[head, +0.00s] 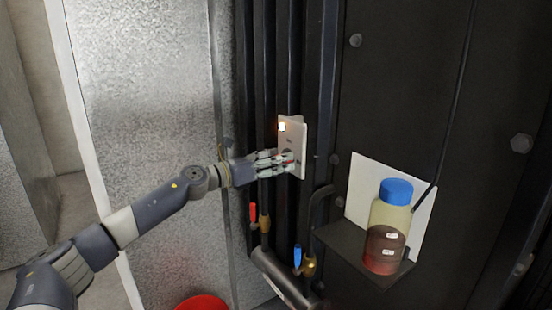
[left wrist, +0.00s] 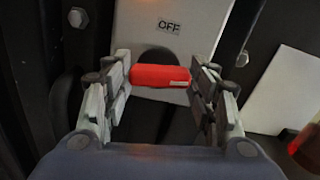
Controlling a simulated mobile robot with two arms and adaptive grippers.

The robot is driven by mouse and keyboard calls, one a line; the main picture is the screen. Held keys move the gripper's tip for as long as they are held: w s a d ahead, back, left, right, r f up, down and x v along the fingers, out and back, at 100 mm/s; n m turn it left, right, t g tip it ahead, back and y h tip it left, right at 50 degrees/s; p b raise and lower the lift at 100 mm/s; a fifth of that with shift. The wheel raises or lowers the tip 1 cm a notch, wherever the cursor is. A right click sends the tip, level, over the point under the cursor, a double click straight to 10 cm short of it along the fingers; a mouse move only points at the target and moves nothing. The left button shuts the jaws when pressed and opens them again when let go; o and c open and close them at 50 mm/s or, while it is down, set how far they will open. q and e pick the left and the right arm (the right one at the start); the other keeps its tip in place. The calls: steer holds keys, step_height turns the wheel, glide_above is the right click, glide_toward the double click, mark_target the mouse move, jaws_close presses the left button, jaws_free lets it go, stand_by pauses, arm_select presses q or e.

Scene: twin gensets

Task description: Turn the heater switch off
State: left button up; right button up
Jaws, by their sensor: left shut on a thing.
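The heater switch's pale plate (head: 297,133) is mounted on the dark upright pipes in the middle of the head view. My left gripper (head: 289,161) is at the plate. In the left wrist view its fingers (left wrist: 160,88) are closed on the two ends of the red handle. In the head view the fingers hide most of the handle. My right gripper is not in view.
Below the switch are a red-handled valve (head: 253,214) and a blue-handled valve (head: 297,256). At right, a bottle with a blue cap (head: 396,189) stands on a dark shelf (head: 342,243) before a white panel (head: 361,190). Something red (head: 203,303) shows at the bottom edge.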

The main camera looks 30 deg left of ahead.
arm_select(q)
steer(key=shift+r+n+p, duration=0.15)
steer(key=shift+n+p, duration=5.1)
steer(key=shift+n, duration=2.65)
steer(key=shift+w, duration=0.1)
steer(key=shift+n, duration=0.3)
steer(key=o, duration=0.8)
steer(key=shift+o, duration=1.3)
steer(key=shift+w, duration=0.1)
